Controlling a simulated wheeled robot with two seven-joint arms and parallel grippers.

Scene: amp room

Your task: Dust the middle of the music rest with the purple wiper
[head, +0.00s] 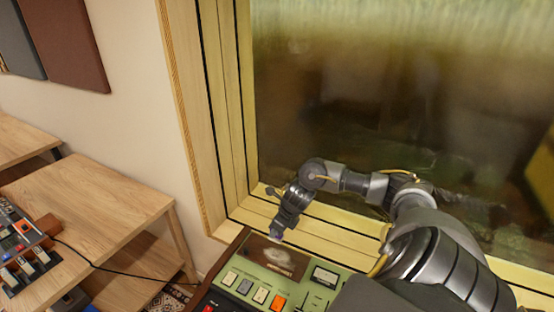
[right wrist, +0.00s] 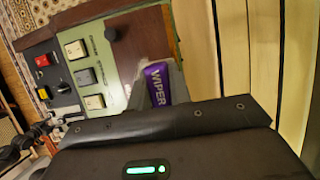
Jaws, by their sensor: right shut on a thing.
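The purple wiper (right wrist: 158,80), marked "WIPER", is held in my right gripper, which shows in the head view (head: 279,233) with its fingers pointing down. My left gripper is out of view.
The green console (head: 238,281) carries several buttons, knobs and a meter (head: 324,277). Behind it is a wooden window frame (head: 300,228) with dark glass. A wooden table (head: 100,205) with pedals and a cable stands at the left, with a gap before the console.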

